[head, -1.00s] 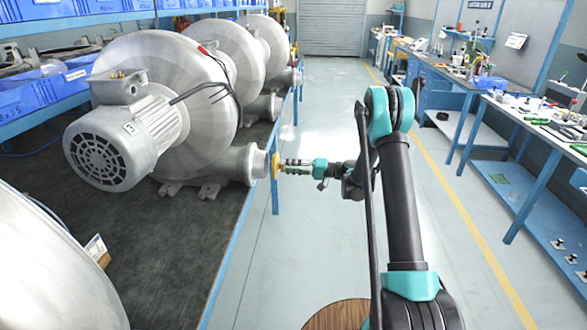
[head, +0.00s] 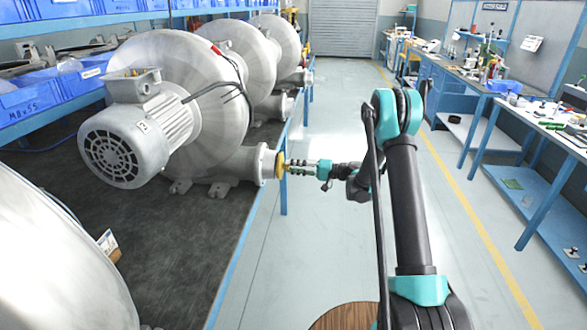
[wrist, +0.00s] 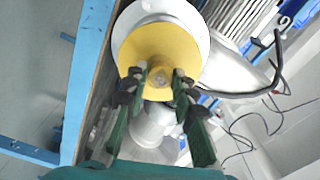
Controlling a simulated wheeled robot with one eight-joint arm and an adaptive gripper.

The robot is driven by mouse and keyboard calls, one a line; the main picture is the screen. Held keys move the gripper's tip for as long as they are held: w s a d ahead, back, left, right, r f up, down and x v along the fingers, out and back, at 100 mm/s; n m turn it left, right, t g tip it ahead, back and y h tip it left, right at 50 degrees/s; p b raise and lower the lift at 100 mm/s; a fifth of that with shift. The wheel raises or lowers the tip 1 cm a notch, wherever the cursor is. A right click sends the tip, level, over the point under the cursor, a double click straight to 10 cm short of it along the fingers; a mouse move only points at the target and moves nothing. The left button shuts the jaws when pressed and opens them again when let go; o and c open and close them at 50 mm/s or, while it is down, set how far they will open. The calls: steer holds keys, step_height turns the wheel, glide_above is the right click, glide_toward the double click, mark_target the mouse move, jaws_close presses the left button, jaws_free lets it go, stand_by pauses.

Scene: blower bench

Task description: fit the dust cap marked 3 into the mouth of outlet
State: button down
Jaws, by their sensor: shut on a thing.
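The yellow dust cap (wrist: 158,52) is a round disc with a small centre knob, and my gripper (wrist: 160,82) is shut on that knob in the wrist view. In the head view the cap (head: 280,165) is edge-on at the mouth of the nearest full blower's outlet (head: 264,165), with my gripper (head: 288,167) reaching it from the right. The pale outlet rim (wrist: 133,22) shows around the cap's upper edge in the wrist view. The cap's back hides the opening, and I cannot tell how deep it sits. No number is readable on the cap.
The blower (head: 190,110) with its grey motor stands on a dark bench (head: 165,255) with a blue edge. More blowers stand behind it, and part of another fills the lower left. The aisle floor (head: 330,100) is open; a tool bench (head: 545,115) stands at right.

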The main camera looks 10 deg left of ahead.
steer(key=shift+a, duration=0.8)
stand_by(0.8)
steer(key=c, duration=1.2)
jaws_free()
steer(key=shift+o, duration=0.2)
steer(key=shift+d, duration=0.1)
steer(key=d, duration=1.1)
steer(key=shift+s+d, duration=0.35)
steer(key=shift+d, duration=0.05)
